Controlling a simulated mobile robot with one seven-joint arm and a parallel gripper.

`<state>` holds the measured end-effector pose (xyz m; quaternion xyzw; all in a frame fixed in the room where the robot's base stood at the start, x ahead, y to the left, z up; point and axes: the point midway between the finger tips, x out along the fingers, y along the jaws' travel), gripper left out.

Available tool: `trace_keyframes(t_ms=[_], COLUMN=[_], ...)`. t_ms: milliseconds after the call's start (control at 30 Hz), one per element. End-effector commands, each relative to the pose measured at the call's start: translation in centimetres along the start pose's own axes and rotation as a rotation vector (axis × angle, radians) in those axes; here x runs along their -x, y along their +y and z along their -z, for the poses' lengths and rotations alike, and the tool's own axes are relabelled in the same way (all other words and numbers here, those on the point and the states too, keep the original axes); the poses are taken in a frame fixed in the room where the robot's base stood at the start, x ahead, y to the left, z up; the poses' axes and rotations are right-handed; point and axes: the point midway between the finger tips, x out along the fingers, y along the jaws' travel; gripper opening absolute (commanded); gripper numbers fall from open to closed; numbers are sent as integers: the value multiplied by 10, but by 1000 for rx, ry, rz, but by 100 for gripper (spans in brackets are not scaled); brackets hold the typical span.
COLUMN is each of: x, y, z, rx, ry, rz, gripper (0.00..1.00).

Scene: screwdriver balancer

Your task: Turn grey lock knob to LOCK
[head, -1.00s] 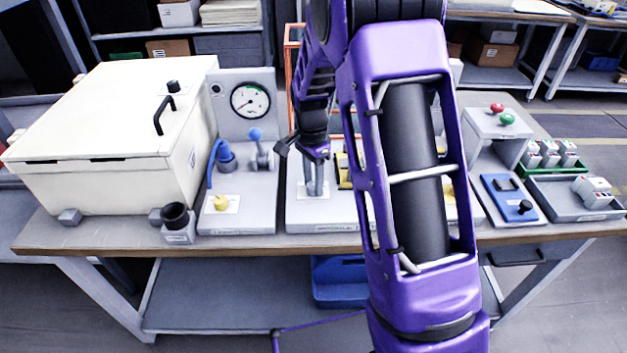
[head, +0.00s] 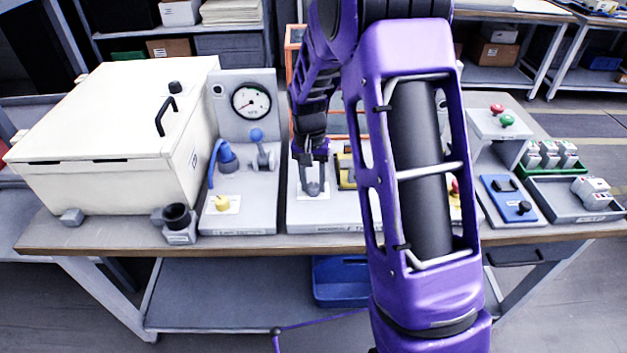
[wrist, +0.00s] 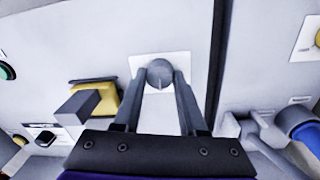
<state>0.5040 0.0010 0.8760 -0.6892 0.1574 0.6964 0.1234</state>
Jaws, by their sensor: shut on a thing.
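The grey lock knob (wrist: 160,72) is a round-headed knob on a white label plate (wrist: 148,62) in the wrist view. In the head view the knob (head: 313,188) shows on the middle grey panel, just below my gripper (head: 312,177). My gripper (wrist: 160,82) is shut on the knob, one finger on each side of it. The label's lettering is too small to read, so the LOCK mark cannot be made out. My fingers hide part of the plate.
A yellow-and-grey block (wrist: 92,100) stands close beside the knob. A white lidded box (head: 100,120) fills the bench's left end.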

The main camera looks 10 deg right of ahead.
Motion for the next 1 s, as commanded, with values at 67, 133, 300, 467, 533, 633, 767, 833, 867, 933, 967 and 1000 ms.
trace_keyframes(t_ms=[67, 133, 300, 467, 533, 633, 767, 833, 867, 933, 967, 1000], x=[1, 1, 1, 1, 2, 2, 2, 1, 1, 1, 1, 1], y=[0, 0, 0, -1, 0, -1, -1, -1, -1, -1, -1, -1], z=[0, 0, 0, -1, -1, -1, -1, -1, -1, -1, -1, -1], rx=[72, 139, 299, 447, 504, 581, 666, 703, 716, 744, 754, 767], ry=[4, 7, 16, 23, 26, 30, 35, 36, 37, 38, 39, 39], rz=[0, 1, 0, 0, 0, 1, 0, 0, 0, 0, 0, 0], gripper=[0, 0, 0, 0, 0, 0, 0, 0, 0, 0, 0, 0])
